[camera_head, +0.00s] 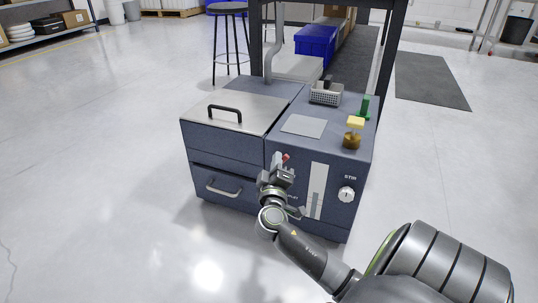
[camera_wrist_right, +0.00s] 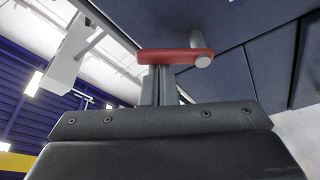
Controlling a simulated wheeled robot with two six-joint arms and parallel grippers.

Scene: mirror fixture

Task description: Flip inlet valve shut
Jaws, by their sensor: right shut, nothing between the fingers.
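The inlet valve's red lever (camera_head: 286,157) shows as a small red tip on the front panel of the dark blue machine, just beyond my right gripper (camera_head: 278,162). In the right wrist view the red lever (camera_wrist_right: 168,56) lies crosswise in front of my right gripper's fingertips (camera_wrist_right: 157,72), with a round metal end (camera_wrist_right: 202,61) at its right. The fingers are shut with nothing between them. They appear very close to the lever; I cannot tell whether they touch it. The gripper hides part of the valve in the head view. My left gripper is out of view.
The machine (camera_head: 231,147) has a lid with a black handle at left and a dial knob (camera_head: 346,194) at right. A wire basket (camera_head: 326,93), a yellow-topped item (camera_head: 354,132) and a green item (camera_head: 364,107) stand on top. Floor (camera_head: 90,160) at left is clear.

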